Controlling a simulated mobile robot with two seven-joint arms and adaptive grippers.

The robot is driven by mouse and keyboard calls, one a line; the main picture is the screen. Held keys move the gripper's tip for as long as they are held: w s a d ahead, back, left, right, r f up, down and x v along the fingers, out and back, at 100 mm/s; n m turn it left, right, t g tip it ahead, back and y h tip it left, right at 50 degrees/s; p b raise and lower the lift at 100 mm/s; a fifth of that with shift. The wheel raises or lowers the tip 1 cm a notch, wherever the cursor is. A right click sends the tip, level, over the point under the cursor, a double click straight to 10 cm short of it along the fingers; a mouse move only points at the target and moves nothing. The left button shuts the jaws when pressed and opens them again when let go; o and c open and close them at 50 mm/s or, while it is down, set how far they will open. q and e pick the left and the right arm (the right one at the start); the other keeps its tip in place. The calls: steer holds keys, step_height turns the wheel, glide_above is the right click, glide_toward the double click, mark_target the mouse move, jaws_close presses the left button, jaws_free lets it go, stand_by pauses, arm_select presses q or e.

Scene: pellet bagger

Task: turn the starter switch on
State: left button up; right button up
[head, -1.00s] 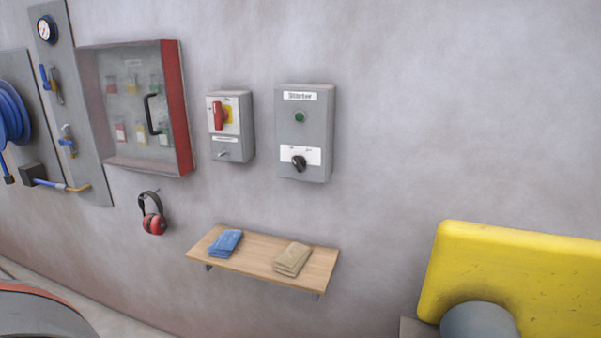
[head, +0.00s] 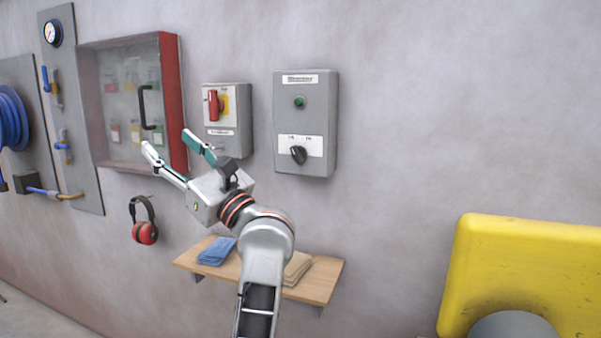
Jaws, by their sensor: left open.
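The starter box (head: 322,110) is a grey case on the wall with a label at its top and a green round light or button (head: 299,102). Its black rotary switch (head: 298,155) sits on a white plate low on the box; its pointer looks tilted to the upper left, and the small marks beside it are too blurred to read. My left gripper (head: 168,142) is open and empty, with its fingers spread toward the upper left. It is left of and apart from the starter switch, in front of the red-edged cabinet in the picture. My right gripper is not in view.
A smaller grey box with a red handle (head: 213,105) hangs between the starter box and the glass-fronted cabinet (head: 174,100). A wooden shelf (head: 318,285) with folded cloths is below, partly behind my arm. Red ear defenders (head: 146,233) hang at left. The wall right of the starter is clear.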

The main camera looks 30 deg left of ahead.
arm_select(q)
steer(key=w+a+f+n+t+h+b, duration=0.1)
steer(key=a+f+n+h+b, duration=0.1)
steer(key=a+f+n+h, duration=0.25)
steer(key=n+t+h+b, duration=0.2)
steer(key=t+h+b, duration=0.8)
steer(key=t+h, duration=0.6)
glide_toward(296, 155)
steer(key=w+f+t, duration=0.1)
steer(key=w+f, duration=0.1)
steer(key=shift+y, duration=0.35)
steer(key=b+x, duration=0.3)
steer(key=x, duration=0.3)
steer(key=shift+w, duration=0.3)
steer(key=shift+w+a+r+b, duration=0.2)
steer(key=shift+w+r+b, duration=0.05)
steer(key=shift+w+b, duration=0.15)
steer(key=shift+r, duration=0.15)
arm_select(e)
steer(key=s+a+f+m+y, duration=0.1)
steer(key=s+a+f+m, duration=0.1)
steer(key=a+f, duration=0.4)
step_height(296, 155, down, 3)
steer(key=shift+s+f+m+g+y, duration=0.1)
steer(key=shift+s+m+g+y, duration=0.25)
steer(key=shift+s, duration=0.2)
arm_select(q)
steer(key=shift+s, duration=0.1)
steer(key=c, duration=1.1)
